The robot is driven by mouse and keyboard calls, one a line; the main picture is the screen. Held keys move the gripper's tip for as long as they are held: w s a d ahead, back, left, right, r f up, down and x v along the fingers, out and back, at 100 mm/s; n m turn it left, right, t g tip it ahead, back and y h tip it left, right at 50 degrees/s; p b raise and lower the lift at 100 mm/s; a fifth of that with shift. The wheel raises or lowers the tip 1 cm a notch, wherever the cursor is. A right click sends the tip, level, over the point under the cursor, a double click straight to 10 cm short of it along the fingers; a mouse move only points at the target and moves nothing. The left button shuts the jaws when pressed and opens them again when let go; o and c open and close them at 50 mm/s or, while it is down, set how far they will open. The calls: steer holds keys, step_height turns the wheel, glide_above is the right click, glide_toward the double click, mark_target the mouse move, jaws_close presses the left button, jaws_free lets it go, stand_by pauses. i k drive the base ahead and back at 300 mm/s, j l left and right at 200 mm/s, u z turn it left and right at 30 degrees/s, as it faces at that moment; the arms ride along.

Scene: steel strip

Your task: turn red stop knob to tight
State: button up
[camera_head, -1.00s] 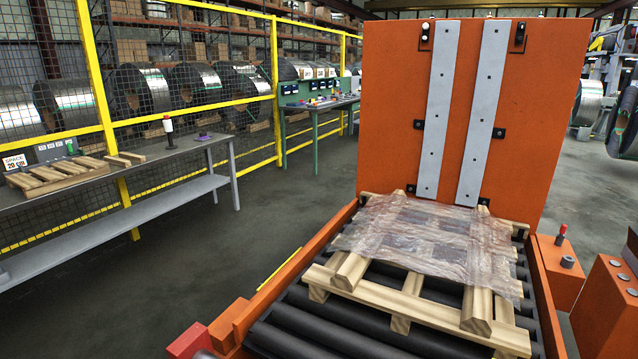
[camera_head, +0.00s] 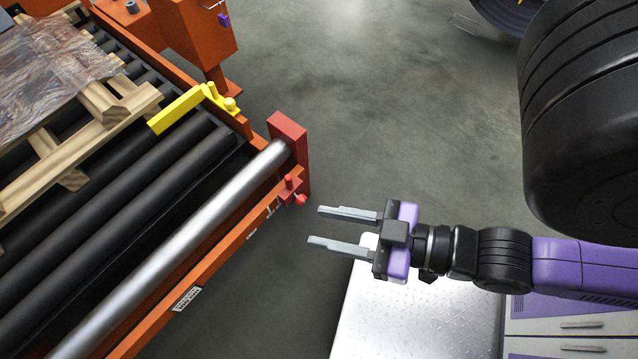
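A small red knob (camera_head: 301,199) sits at the near right corner of the roller conveyor, on a red bracket (camera_head: 289,184) below the red end block (camera_head: 288,138). I cannot read any mark for tight or loose. My gripper (camera_head: 313,227) is a little to the lower right of the knob, with two parallel grey fingers pointing left toward the conveyor corner. The fingers are apart and nothing is between them. They do not appear to touch the knob.
A silver roller (camera_head: 185,240) runs along the conveyor end, with black rollers (camera_head: 140,200) behind it. A yellow bar (camera_head: 178,110) sits on the conveyor edge. A film-covered wooden pallet (camera_head: 90,145) lies farther left. The floor (camera_head: 400,110) right of the corner is clear.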

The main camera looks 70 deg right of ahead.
mark_target(301, 199)
steer(key=k+j+z, duration=0.4)
steer(key=k+z, duration=0.35)
steer(key=k, duration=0.2)
